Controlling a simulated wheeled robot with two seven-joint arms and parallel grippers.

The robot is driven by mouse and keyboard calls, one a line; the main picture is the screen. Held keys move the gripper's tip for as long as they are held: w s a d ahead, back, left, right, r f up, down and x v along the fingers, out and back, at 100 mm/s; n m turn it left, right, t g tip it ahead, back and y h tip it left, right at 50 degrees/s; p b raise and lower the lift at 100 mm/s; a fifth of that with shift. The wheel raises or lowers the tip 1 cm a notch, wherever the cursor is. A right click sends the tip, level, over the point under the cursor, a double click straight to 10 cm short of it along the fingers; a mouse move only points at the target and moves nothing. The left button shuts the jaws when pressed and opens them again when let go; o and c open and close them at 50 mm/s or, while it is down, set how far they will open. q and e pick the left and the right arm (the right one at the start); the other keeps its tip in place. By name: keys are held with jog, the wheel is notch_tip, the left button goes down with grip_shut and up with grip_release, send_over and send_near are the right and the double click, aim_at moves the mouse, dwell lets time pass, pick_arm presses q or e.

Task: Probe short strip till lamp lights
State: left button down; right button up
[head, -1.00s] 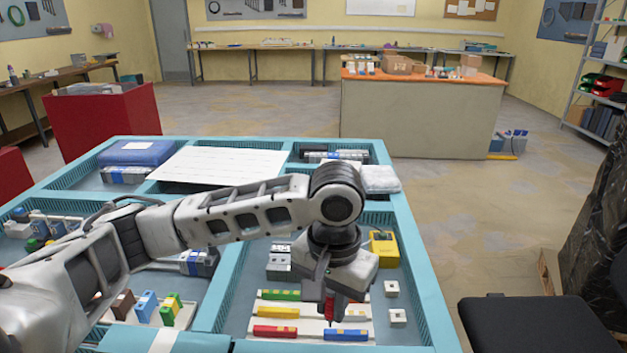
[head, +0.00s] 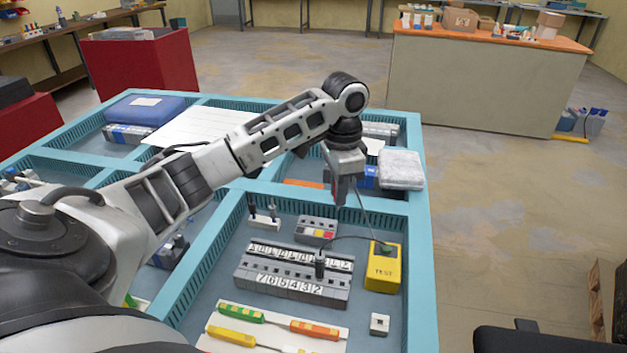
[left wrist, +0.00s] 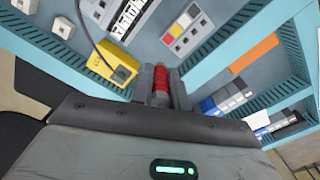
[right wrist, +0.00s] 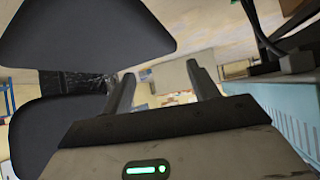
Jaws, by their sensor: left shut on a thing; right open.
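My left gripper (head: 342,192) is shut on a red probe (left wrist: 160,82), held above the back part of the tray compartment, clear of the strips. A yellow TEST box (head: 383,268) with a dark cable stands at the right. Its green top spot may be the lamp; I cannot tell if it is lit. A grey numbered strip (head: 292,288) lies left of it, with a black probe (head: 320,263) upright on it. A shorter grey block (head: 317,230) with coloured squares lies behind; it also shows in the left wrist view (left wrist: 186,30). My right gripper (right wrist: 158,88) is open and empty.
Blue divider walls (head: 420,240) surround the compartment. Two posts on a white base (head: 264,217) stand at its back left. Coloured bars on a white plate (head: 275,328) and a small white socket (head: 380,323) lie in front. A black chair (right wrist: 85,42) is near my right gripper.

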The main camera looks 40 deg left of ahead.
pick_arm(q)
jog(key=shift+a+f+m, duration=0.65)
jog(key=shift+a+f, duration=1.1)
jog(key=shift+f, duration=0.1)
jog(key=shift+a+f+m, duration=0.65)
jog(key=shift+a+f, duration=1.05)
jog(key=shift+f, duration=0.1)
jog(key=shift+f, duration=0.3)
jog(key=c, duration=2)
grip_release()
grip_shut()
jog(key=shift+f, duration=1)
